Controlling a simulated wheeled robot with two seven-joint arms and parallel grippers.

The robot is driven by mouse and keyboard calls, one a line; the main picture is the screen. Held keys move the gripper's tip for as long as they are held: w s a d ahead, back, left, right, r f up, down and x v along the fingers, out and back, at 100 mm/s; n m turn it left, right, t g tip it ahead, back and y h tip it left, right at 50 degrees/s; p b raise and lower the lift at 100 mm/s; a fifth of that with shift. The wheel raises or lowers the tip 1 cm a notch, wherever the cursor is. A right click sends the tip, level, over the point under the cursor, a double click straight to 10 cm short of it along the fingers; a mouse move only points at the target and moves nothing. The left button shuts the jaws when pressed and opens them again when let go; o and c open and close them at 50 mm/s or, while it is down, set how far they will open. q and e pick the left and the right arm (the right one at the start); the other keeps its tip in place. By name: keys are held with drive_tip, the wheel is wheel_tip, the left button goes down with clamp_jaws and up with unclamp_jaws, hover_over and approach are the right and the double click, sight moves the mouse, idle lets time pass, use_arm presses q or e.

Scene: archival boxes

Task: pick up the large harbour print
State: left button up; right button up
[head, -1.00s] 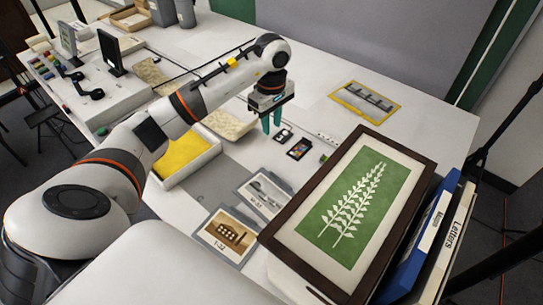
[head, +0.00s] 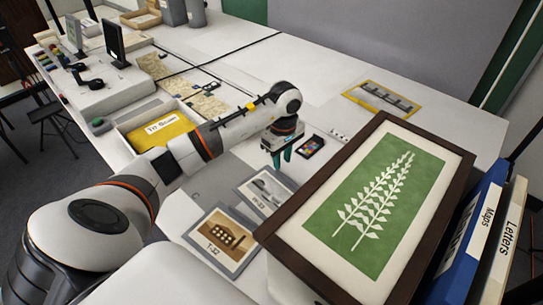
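A yellow-bordered print (head: 382,98) with a grey picture lies flat at the back right of the table; its picture is too small to make out as a harbour. Two grey-bordered prints lie at the front middle: one with a brown picture (head: 222,240) and one with a grey picture (head: 266,190). My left gripper (head: 282,158) has teal fingers pointing down, apart and empty. It hangs just beyond the grey-picture print, well short of the yellow-bordered one. My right gripper is not in view.
A large dark-framed green leaf picture (head: 375,205) fills the front right. Beside it stand blue "Maps" (head: 470,228) and white "Letters" (head: 505,240) boxes. A colour card (head: 310,146) lies by the gripper. A yellow-lined tray (head: 160,130) is left. The table's back middle is clear.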

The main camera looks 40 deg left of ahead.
sight(283, 174)
use_arm(q)
drive_tip(key=shift+w+f+p, duration=0.2)
drive_tip(key=shift+f, duration=1.4)
drive_tip(key=shift+w+f+p, duration=0.2)
drive_tip(key=shift+f, duration=1.35)
drive_tip(key=shift+c, duration=0.6)
clamp_jaws()
